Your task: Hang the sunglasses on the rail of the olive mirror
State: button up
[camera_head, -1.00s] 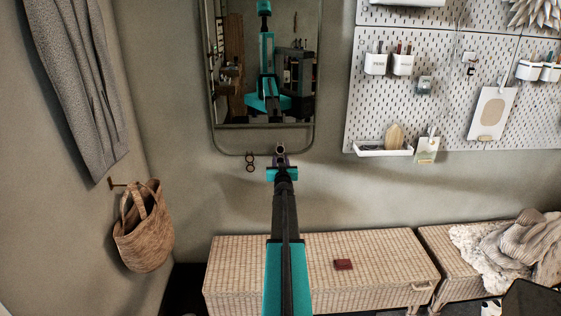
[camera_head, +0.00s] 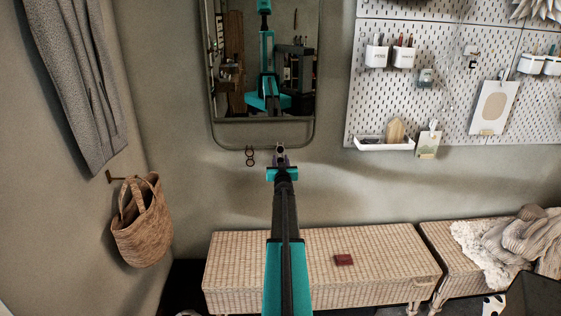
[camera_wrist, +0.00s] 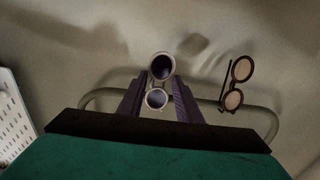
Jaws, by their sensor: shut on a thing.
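My gripper (camera_head: 281,162) is shut on the sunglasses (camera_wrist: 161,68), which have round dark lenses and pale rims. In the wrist view they stand out lengthwise between the jaws (camera_wrist: 160,106). In the head view only a small part of the sunglasses (camera_head: 281,149) shows at my gripper's tip. The olive mirror (camera_head: 213,110) hangs on the wall ahead, and its rail (camera_head: 235,148) runs along the bottom. The held sunglasses are close to the rail; I cannot tell whether they touch it. In the wrist view the rail (camera_wrist: 262,108) curves behind the jaws.
Another pair of round glasses (camera_head: 250,156) hangs at the rail just left of my gripper. A white pegboard (camera_head: 430,90) with cups and a tray is to the right. A basket bag (camera_head: 142,225) hangs left. Wicker benches (camera_head: 385,255) stand below, one bearing a dark red item (camera_head: 343,260).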

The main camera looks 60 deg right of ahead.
jog(key=o, duration=1.3)
jog(key=shift+c, duration=0.2)
jog(key=shift+a, duration=0.1)
jog(key=b+v, duration=0.2)
jog(key=v, duration=1.1)
jog(key=shift+s+a, duration=0.25)
jog(key=shift+w, duration=0.1)
dwell(1.4)
